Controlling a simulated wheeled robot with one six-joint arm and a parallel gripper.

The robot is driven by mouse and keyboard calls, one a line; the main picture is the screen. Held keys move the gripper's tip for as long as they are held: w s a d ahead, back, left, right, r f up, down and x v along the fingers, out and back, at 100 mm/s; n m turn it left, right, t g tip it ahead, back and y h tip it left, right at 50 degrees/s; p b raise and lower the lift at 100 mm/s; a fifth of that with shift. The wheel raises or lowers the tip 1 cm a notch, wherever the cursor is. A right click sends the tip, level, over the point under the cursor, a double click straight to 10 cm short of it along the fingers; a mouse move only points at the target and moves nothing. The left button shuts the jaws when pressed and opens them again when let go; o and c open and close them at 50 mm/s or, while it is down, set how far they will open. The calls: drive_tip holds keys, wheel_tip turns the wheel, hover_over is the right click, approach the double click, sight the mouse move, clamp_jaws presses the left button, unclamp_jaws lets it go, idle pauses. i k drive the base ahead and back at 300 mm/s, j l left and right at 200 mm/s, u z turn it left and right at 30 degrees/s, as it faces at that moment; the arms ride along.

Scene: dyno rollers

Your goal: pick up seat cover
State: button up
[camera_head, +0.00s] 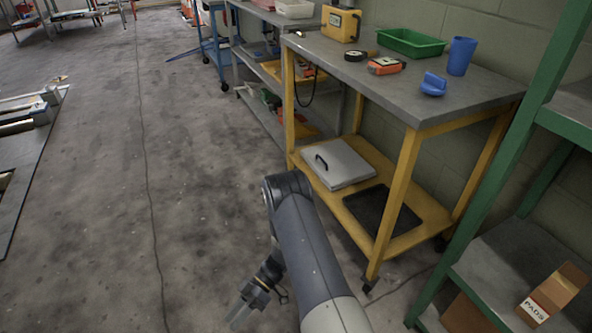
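I cannot pick out a seat cover for certain. A flat black item (383,212) lies on the lower yellow shelf of the workbench; what it is, I cannot tell. My gripper (240,314) is low over the concrete floor at the bottom centre, left of the workbench and well apart from it. Its fingers point down and left. They are small and blurred, so whether they are open or shut is unclear. Nothing is clearly seen in them.
The workbench (440,107) holds a green tray (411,43), a blue cup (461,56), a blue knob-like part (433,84) and an orange tool (386,66). A grey case (338,163) lies on its lower shelf. Green shelving (500,170) stands right. Floor at left centre is clear.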

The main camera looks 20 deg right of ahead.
sight(335, 163)
drive_tip(key=i+j, duration=0.3)
drive_tip(key=i, duration=0.25)
drive_tip(key=i+j, duration=0.35)
drive_tip(key=i, duration=0.15)
drive_tip(key=i+j, duration=0.3)
drive_tip(key=i, duration=0.25)
drive_tip(key=i+z, duration=0.2)
drive_tip(key=z, duration=0.3)
drive_tip(key=i+z, duration=0.2)
drive_tip(key=z, duration=0.25)
drive_tip(key=i+z, duration=0.2)
drive_tip(key=z, duration=0.3)
drive_tip(key=i+j+z, duration=0.15)
drive_tip(key=z, duration=0.3)
drive_tip(key=i+z, duration=0.2)
drive_tip(key=z, duration=0.3)
drive_tip(key=i+j+z, duration=0.2)
drive_tip(key=z, duration=0.25)
drive_tip(key=i+j+z, duration=0.2)
drive_tip(key=z, duration=0.3)
